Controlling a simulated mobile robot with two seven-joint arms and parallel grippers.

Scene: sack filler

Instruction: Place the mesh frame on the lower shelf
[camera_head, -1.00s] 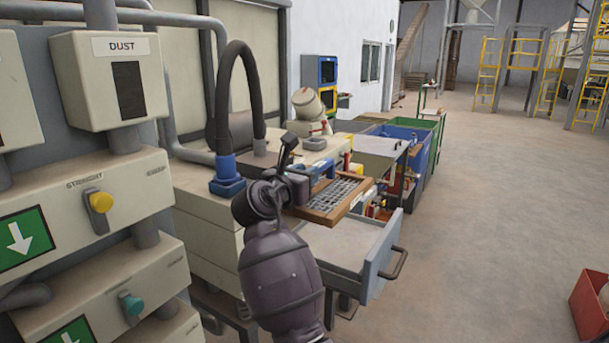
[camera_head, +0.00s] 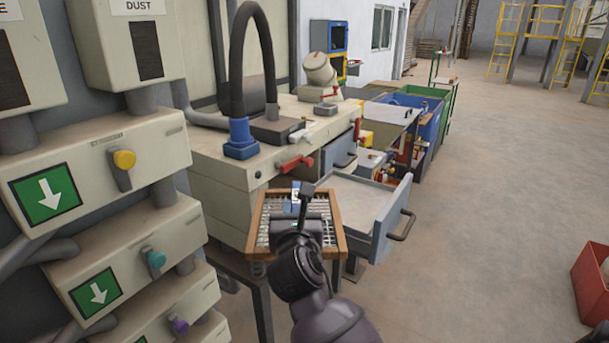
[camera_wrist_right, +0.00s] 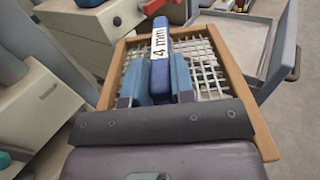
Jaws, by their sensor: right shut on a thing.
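The mesh frame (camera_head: 337,238) is a wooden-edged tray with a pale wire grid, held level in front of the bench in the head view. It also shows in the right wrist view (camera_wrist_right: 232,60), with a blue handle bar labelled "4 mm" (camera_wrist_right: 160,58). My right gripper (camera_head: 298,200) is over the frame and shut on its blue handle; the fingers (camera_wrist_right: 164,82) sit on both sides of the bar. My right wrist hides part of the frame. My left gripper is in neither view. I cannot make out the lower shelf clearly.
An open grey drawer (camera_head: 392,218) sticks out just right of the frame. The bench (camera_head: 222,170) with a black hose (camera_head: 268,60) stands behind it. Panels with coloured knobs (camera_head: 124,160) rise at left. A red bin (camera_head: 592,285) stands on open floor at right.

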